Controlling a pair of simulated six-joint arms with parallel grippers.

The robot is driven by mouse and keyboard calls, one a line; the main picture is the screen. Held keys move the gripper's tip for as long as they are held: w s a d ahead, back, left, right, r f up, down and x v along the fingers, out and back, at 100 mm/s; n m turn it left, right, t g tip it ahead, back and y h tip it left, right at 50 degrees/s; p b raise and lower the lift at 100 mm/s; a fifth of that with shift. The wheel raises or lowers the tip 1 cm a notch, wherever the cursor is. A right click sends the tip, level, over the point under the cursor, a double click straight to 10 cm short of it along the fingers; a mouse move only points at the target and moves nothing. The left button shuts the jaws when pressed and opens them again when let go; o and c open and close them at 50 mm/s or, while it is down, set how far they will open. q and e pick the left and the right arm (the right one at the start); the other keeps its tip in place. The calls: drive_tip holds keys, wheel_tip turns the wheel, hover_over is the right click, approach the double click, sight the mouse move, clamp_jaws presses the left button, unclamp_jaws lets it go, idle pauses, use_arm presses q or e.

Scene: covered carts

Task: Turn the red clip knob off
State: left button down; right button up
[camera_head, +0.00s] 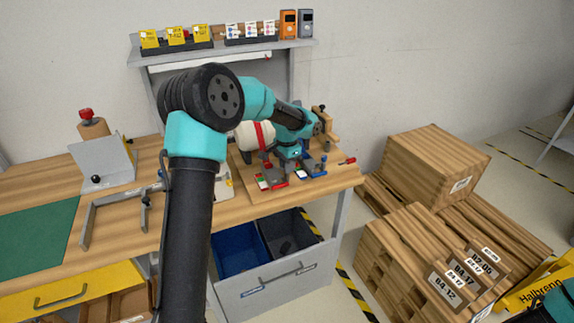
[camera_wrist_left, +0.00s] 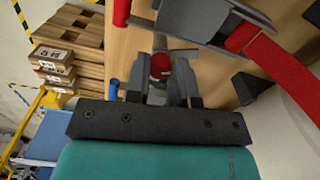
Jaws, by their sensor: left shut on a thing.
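The red clip knob (camera_wrist_left: 160,66) is a small red cap with a dark lower part, between the fingertips of my left gripper (camera_wrist_left: 160,82) in the left wrist view. The two dark fingers are shut on it from both sides. In the head view my left gripper (camera_head: 292,163) points down at the fixture on the right part of the bench, and it hides the knob. The knob's turn angle cannot be told. My right gripper is not in view.
Small clamps with red parts (camera_head: 272,177) and a blue part (camera_head: 315,167) sit in front. Wooden crates (camera_head: 430,160) stand right of the bench (camera_head: 240,208).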

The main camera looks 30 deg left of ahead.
use_arm(q)
drive_tip(key=shift+m, duration=2.2)
drive_tip(key=c, duration=1)
unclamp_jaws()
wheel_tip(320, 180, up, 18)
drive_tip(key=shift+f, duration=0.25)
